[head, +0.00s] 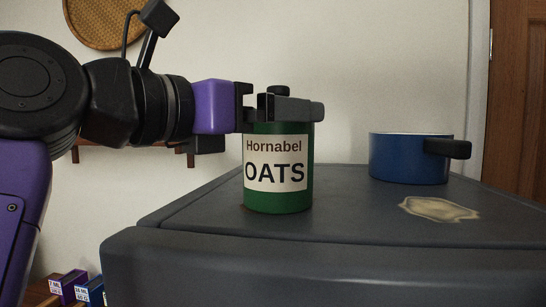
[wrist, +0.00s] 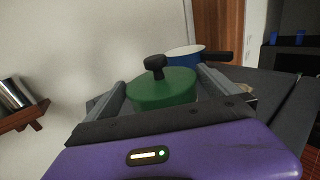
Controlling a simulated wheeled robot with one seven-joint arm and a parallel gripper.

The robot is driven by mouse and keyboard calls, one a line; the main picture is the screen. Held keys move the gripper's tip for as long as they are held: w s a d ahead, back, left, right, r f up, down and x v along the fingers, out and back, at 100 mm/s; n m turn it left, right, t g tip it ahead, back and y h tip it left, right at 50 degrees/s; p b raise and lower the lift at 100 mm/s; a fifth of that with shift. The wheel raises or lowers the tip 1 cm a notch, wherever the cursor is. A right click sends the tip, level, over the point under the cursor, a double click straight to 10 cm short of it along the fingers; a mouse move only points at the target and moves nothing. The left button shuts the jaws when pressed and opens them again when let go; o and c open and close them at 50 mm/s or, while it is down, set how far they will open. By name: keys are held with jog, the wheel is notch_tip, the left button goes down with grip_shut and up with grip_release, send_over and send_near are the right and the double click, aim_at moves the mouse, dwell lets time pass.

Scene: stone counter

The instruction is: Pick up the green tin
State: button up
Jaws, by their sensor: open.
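The green tin (head: 278,198), with a white label reading "Hornabel OATS", stands upright on the grey counter near its front left part. Its green lid with a black knob also shows in the wrist view (wrist: 163,90). My gripper (head: 294,109) is level at the top of the tin, coming from the left. In the wrist view its two grey fingers are open, one on each side of the lid. In the head view the near finger hides part of the tin's top. Whether the fingers touch the tin, I cannot tell.
A blue pot (head: 408,160) with a black handle stands on the counter to the right of the tin. A pale irregular patch (head: 438,209) lies in front of it. The counter between tin and pot is clear. A wall shelf (head: 130,153) is behind my arm.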

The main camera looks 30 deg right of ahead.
jog(key=shift+w+d, duration=0.25)
jog(key=shift+d, duration=0.45)
jog(key=c, duration=1.7)
